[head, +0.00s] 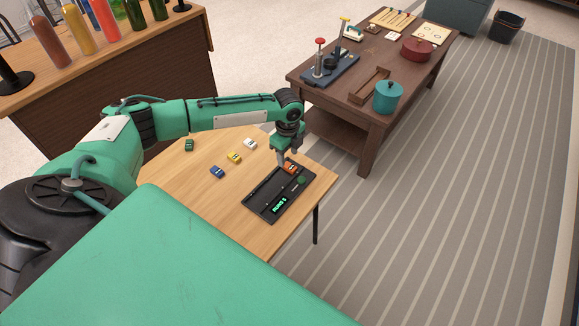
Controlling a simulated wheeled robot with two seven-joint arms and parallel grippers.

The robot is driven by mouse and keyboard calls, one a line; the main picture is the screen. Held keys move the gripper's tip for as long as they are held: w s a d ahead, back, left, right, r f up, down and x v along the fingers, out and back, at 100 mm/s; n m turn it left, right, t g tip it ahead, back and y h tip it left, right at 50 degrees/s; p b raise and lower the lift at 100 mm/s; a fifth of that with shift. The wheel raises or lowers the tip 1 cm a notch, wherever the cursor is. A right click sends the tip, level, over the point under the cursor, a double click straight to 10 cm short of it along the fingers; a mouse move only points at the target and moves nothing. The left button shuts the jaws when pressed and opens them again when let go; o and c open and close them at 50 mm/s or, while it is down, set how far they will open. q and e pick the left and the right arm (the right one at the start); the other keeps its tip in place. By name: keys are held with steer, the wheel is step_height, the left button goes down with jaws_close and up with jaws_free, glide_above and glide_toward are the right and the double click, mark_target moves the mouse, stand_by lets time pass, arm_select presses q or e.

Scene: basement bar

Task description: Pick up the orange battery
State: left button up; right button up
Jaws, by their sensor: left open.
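The orange battery (291,169) is at the far end of a black charger tray (262,198) on the light wooden table. My left gripper (287,161) points down right at the orange battery and partly hides it. Its jaws are open, with the fingertips at or just above the battery; I cannot tell whether they touch it. My right gripper is out of view.
A blue battery (217,171), a yellow battery (234,157), a white battery (250,144) and a dark green battery (189,145) lie left of the tray. A dark wooden table (377,125) with a teal pot (388,97) stands behind, to the right.

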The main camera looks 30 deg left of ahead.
mark_target(289, 166)
arm_select(q)
steer(key=f, duration=0.4)
steer(key=shift+w+d+f+b, duration=0.15)
steer(key=shift+w+f+b, duration=0.1)
steer(key=shift+f+b, duration=0.05)
steer(key=shift+f, duration=0.2)
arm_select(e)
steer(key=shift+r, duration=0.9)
arm_select(q)
steer(key=shift+c, duration=0.3)
steer(key=c, duration=1)
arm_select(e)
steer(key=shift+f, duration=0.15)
